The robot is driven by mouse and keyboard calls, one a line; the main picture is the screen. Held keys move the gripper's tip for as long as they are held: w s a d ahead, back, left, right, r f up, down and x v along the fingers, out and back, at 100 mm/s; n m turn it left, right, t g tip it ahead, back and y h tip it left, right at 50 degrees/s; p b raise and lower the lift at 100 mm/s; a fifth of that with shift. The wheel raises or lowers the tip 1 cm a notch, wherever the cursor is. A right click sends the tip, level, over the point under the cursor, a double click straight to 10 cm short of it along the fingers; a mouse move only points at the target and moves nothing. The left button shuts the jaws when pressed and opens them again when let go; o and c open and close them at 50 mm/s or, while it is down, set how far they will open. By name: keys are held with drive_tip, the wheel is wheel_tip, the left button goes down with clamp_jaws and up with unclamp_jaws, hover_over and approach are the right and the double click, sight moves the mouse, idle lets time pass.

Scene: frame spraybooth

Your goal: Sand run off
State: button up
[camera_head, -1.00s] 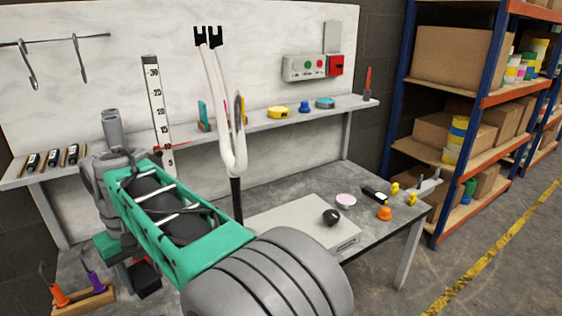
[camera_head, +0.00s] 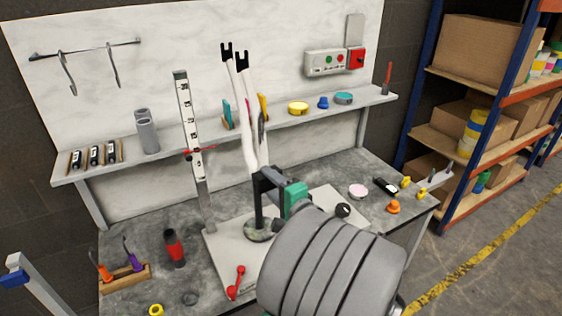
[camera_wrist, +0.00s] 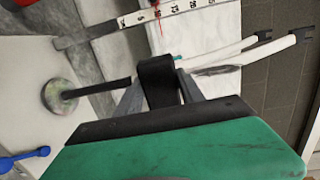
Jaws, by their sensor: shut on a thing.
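A white two-legged fork (camera_head: 247,135) stands upright on a black stem (camera_head: 259,218), its dark dropouts at the top. It has a red mark on one leg. The stem rises from a round stand base (camera_head: 259,230) on the bench. My gripper (camera_head: 262,184) is at the lower end of the fork, where the legs meet the stem. In the wrist view my gripper (camera_wrist: 158,82) has its dark fingertips closed across the fork's lower end, which they hide. The white legs (camera_wrist: 222,52) run to the upper right. No sanding tool is clear in the jaws.
A shelf (camera_head: 170,160) along the back panel holds a teal piece (camera_head: 228,116), a yellow tape (camera_head: 298,108) and other small items. A red-black bottle (camera_head: 174,249) and a tool block (camera_head: 128,280) stand left. A tall ruler (camera_head: 190,130) is left of the fork.

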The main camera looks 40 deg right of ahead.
sight(272, 167)
drive_tip(key=shift+w+d+r+m+h+p, duration=0.15)
drive_tip(key=shift+w+d+r+h, duration=0.25)
drive_tip(key=shift+w+d, duration=0.2)
drive_tip(key=shift+w+d+r+m+h+p, duration=0.1)
drive_tip(key=shift+w+d+r+m+h, duration=0.2)
drive_tip(key=shift+w+d, duration=0.35)
drive_tip(key=shift+w+d+r+m+h+p, duration=0.15)
drive_tip(key=shift+w+d+r+h, duration=0.15)
drive_tip(key=shift+w+d+r, duration=0.25)
drive_tip(key=shift+x, duration=0.9)
wheel_tip(272, 167, up, 15)
drive_tip(key=p, duration=1.3)
wheel_tip(272, 167, down, 15)
drive_tip(key=b, duration=1.3)
drive_tip(key=shift+f+b, duration=0.2)
drive_tip(key=shift+b, duration=0.1)
drive_tip(key=shift+b+v, duration=0.35)
drive_tip(key=shift+v, duration=2.6)
drive_tip(key=shift+s+r, duration=0.1)
